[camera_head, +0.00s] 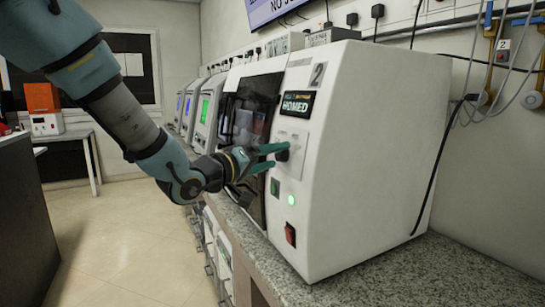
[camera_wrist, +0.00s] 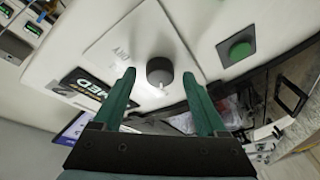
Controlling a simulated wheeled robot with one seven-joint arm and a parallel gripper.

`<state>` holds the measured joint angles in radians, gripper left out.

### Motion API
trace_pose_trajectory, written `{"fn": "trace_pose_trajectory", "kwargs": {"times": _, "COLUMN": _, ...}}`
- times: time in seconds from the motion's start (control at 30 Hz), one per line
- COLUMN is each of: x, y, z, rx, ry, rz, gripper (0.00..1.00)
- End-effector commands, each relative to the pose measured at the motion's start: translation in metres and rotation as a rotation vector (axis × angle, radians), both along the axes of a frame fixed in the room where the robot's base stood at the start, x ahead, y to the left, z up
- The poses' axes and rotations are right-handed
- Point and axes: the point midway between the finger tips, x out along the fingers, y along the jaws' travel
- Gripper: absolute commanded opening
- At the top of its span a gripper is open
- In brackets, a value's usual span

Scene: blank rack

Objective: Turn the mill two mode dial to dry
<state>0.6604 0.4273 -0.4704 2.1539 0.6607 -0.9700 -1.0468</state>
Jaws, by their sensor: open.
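Mill two (camera_head: 345,160) is a large white machine with a "2" and a dark label on its front. Its mode dial (camera_wrist: 160,72) is a dark round knob on a pale plate, with a light mark on its lower edge in the wrist view. In the head view the dial (camera_head: 283,155) is partly hidden by my fingers. My gripper (camera_head: 272,157) is open, its two green fingers pointing at the dial. In the wrist view my gripper (camera_wrist: 158,88) has one finger on each side of the dial, with gaps between. The dial's setting is too small to read.
A green button (camera_head: 275,187), a lit green lamp (camera_head: 291,200) and a red switch (camera_head: 290,234) sit below the dial. The wrist view also shows the green button (camera_wrist: 239,50). Other machines (camera_head: 207,110) stand farther along the granite counter (camera_head: 400,275). Open floor lies left.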

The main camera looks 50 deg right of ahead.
Motion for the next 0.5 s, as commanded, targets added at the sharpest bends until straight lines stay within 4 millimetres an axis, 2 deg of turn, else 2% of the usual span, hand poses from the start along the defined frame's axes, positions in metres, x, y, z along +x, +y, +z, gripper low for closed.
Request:
{"fn": "trace_pose_trajectory", "kwargs": {"times": 0.1, "x": 0.0002, "y": 0.0002, "z": 0.0000, "rx": 0.000, "ry": 0.000, "rz": 0.000, "gripper": 0.72}}
{"fn": "trace_pose_trajectory", "kwargs": {"times": 0.5, "x": 0.0003, "y": 0.0005, "z": 0.0000, "rx": 0.000, "ry": -0.001, "rz": 0.000, "gripper": 0.27}}
